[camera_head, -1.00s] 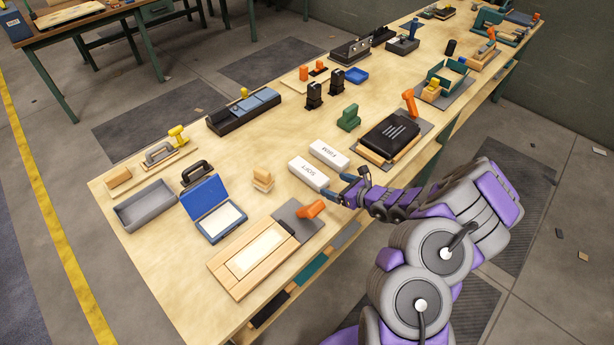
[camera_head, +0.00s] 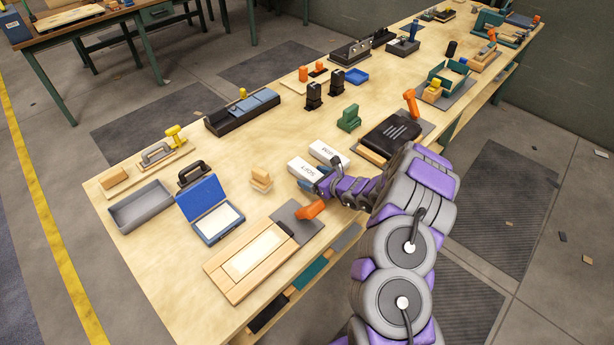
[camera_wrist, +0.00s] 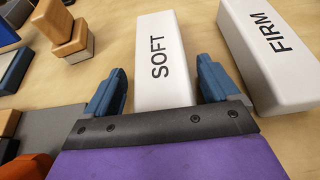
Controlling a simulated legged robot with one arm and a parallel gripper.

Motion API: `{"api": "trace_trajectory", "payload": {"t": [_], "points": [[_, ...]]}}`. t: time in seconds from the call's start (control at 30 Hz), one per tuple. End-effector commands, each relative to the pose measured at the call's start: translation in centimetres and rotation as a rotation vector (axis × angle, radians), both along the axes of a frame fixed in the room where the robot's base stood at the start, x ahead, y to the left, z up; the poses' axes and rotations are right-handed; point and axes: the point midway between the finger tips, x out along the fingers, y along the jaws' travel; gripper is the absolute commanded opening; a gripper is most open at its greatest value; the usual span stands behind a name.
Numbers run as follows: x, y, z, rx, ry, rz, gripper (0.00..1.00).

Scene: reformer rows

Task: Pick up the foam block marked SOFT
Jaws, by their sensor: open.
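The white foam block marked SOFT (camera_wrist: 163,50) lies on the wooden workbench. In the wrist view its near end lies between the two blue fingers of my gripper (camera_wrist: 162,82), which is open. A gap shows between the left finger and the block; the right finger is closer to the block's side. In the head view the SOFT block (camera_head: 303,167) is partly hidden by my gripper (camera_head: 312,186). A second white block, marked FIRM (camera_wrist: 270,50), lies to its right, and my arm partly covers it in the head view (camera_head: 326,152).
A small wooden block stack (camera_head: 261,180) stands left of the SOFT block. An orange-handled tool (camera_head: 311,210) on a grey mat is close in front. A blue open case (camera_head: 208,205) and a green piece (camera_head: 348,118) stand farther off.

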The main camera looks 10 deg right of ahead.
Motion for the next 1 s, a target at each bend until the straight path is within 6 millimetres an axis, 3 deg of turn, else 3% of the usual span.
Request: {"api": "trace_trajectory", "payload": {"t": [0.17, 0.73, 1.0], "points": [[0.00, -0.08, 0.04, 0.000, 0.000, -0.001, 0.87], [-0.01, -0.08, 0.02, -0.001, 0.001, -0.001, 0.33], [0.00, -0.08, 0.28, -0.001, 0.001, -0.001, 0.32]]}}
